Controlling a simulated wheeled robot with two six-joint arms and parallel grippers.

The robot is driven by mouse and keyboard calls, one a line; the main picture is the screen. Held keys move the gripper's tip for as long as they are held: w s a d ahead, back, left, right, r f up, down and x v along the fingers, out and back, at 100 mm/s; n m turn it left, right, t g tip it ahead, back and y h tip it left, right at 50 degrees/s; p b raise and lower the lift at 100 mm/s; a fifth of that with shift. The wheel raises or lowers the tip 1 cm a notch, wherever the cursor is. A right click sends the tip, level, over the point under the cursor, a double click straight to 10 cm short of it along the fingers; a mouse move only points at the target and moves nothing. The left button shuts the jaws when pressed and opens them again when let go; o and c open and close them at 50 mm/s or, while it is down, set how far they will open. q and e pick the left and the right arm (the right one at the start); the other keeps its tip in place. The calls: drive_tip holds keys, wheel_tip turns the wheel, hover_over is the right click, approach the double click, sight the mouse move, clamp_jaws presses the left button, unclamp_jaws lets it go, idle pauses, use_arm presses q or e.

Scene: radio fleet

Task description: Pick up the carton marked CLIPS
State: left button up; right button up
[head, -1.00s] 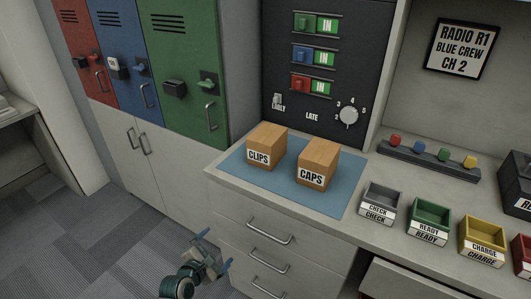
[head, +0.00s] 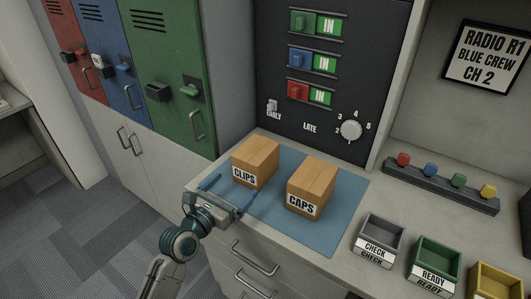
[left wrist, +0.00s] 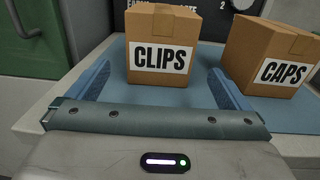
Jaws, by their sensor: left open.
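The carton marked CLIPS (head: 256,160) is a brown box with a white label, standing on a blue mat (head: 330,236) on the counter. In the left wrist view the CLIPS carton (left wrist: 164,40) is straight ahead, just beyond the fingertips. My left gripper (head: 228,188) is open and empty at the counter's front edge, in front of the carton. In the left wrist view the left gripper's (left wrist: 164,85) blue fingers stand to either side of the carton's line, not touching it. My right gripper is not in view.
A similar carton marked CAPS (head: 312,186) stands on the mat to the right of CLIPS, with a gap between them. Grey (head: 381,238), green (head: 436,262) and yellow trays stand further right. A dark switch panel (head: 312,75) rises behind. Drawers are below the counter.

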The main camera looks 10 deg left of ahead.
sight(244, 174)
use_arm(q)
drive_tip(key=x, duration=0.2)
drive_tip(key=shift+w+d+r, duration=0.1)
drive_tip(key=shift+w+d, duration=0.05)
drive_tip(key=shift+w, duration=0.1)
drive_tip(key=shift+x, duration=0.85)
drive_tip(key=shift+w, duration=0.3)
drive_tip(key=x, duration=0.4)
drive_tip(key=shift+w+d, duration=0.15)
drive_tip(key=shift+w, duration=0.1)
drive_tip(key=shift+w+d, duration=0.15)
drive_tip(key=shift+w, duration=0.35)
drive_tip(key=shift+c, duration=1.1)
drive_tip(key=c, duration=0.9)
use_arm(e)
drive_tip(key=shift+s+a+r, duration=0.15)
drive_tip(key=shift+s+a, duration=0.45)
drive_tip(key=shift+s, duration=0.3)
use_arm(q)
drive_tip(key=shift+r, duration=0.15)
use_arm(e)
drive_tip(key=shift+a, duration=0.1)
